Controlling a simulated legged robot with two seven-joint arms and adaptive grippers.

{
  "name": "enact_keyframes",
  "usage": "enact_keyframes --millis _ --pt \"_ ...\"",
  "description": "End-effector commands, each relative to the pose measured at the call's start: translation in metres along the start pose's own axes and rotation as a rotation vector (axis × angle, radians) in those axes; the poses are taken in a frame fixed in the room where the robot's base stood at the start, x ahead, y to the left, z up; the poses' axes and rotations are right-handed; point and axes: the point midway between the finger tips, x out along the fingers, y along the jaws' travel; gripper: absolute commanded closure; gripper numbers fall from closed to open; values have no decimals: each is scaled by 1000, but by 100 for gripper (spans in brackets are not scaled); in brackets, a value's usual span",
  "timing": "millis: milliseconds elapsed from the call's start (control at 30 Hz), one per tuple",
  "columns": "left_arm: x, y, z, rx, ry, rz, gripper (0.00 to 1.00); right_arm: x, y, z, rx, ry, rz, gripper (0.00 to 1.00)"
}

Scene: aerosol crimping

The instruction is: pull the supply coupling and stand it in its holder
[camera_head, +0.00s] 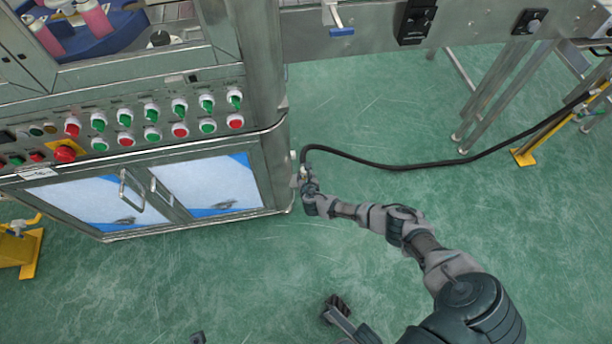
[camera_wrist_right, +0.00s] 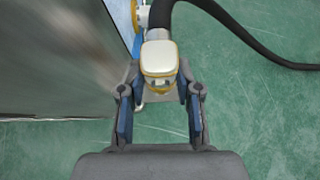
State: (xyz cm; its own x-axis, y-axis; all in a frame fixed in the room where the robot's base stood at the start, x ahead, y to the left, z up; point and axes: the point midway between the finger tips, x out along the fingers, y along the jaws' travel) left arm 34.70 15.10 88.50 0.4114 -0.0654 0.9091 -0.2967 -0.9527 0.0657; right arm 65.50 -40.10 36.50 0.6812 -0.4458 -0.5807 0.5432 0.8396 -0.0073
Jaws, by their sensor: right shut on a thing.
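The supply coupling (camera_wrist_right: 160,57) is a pale cap with yellow edging at the end of a black hose, in the right wrist view. It is at the cabinet's right side, by a fitting on the side wall (camera_wrist_right: 142,15). My right gripper (camera_wrist_right: 158,92) is shut on the coupling, with a blue-padded finger on each side. In the head view, my right gripper (camera_head: 308,188) is low at the cabinet's right corner and largely hides the coupling. Whether the coupling is still joined to the fitting I cannot tell. I cannot make out a holder for certain.
The black hose (camera_head: 400,166) runs right from the coupling to a yellow-footed stand (camera_head: 525,157). The steel cabinet (camera_head: 275,165) with switches and buttons is at the left. A conveyor frame (camera_head: 380,45) crosses the top. The green floor (camera_head: 250,270) in front is mostly clear.

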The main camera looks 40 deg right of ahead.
Motion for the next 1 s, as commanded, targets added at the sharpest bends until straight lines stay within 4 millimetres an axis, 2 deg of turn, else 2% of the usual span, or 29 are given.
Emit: enact_keyframes --millis 300,333,433,833,1000 --pt "2 0 -2 0 4 1 57 -2 0 2 0 -1 -1 100" --pt "2 0 -3 0 4 1 57 -2 0 2 0 -2 -1 64" --pt "2 0 -3 0 5 1 57 -2 0 3 0 -3 0 39" --pt "2 0 -3 0 5 2 57 -4 0 4 1 -4 0 37" --pt "2 0 -3 0 5 2 57 -21 0 4 2 -4 1 37"
